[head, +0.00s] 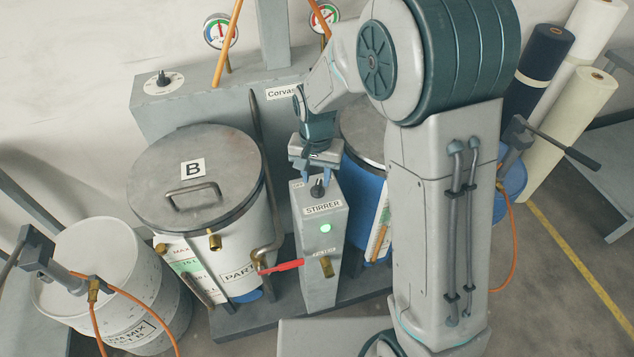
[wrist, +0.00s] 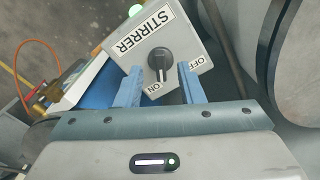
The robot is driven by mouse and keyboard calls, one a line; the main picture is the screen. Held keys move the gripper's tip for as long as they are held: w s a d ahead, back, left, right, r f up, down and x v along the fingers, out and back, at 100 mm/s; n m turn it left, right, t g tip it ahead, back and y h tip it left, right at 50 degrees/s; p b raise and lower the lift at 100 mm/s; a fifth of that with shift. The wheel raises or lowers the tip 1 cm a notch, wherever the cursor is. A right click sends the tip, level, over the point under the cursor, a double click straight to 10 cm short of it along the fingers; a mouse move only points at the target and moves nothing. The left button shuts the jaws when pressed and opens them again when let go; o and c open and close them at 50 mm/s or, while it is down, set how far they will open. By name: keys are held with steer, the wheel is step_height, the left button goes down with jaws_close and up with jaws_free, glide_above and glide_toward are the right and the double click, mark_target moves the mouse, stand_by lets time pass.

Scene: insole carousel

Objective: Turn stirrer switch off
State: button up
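The stirrer switch is a black rotary knob (head: 318,188) on top of the grey box labelled STIRRER (head: 322,250). In the wrist view the knob (wrist: 159,60) has a white pointer line aimed at the ON mark (wrist: 151,87); the OFF mark (wrist: 196,65) is to its right. The green lamp (head: 325,228) on the box is lit. My gripper (head: 315,168) is just above the knob, pointing down. In the wrist view my gripper (wrist: 159,70) is open, its blue fingers on either side of the knob, with gaps and no visible contact.
Drum B (head: 195,180) with a handled lid stands left of the box, beside a bent pipe and a red lever (head: 280,267). A blue drum (head: 365,200) is close on the right. A grey cabinet (head: 200,105) with gauges is behind. A white drum (head: 105,280) stands front left.

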mark_target(319, 188)
steer(key=shift+f, duration=2.05)
steer(key=shift+c, duration=0.3)
jaws_close()
steer(key=n+b, duration=0.1)
steer(key=n, duration=0.1)
steer(key=shift+d+f+n, duration=0.1)
steer(key=shift+d+n, duration=0.05)
steer(key=shift+n, duration=0.25)
steer(key=n+b, duration=0.1)
steer(key=n, duration=0.2)
steer(key=shift+d+n+b, duration=0.2)
steer(key=shift+n+b, duration=0.1)
steer(key=shift+b, duration=0.1)
steer(key=n, duration=0.5)
steer(key=shift+w+d+b, duration=0.2)
steer(key=shift+d+b, duration=0.05)
steer(key=shift+b, duration=0.1)
steer(key=shift+n, duration=0.4)
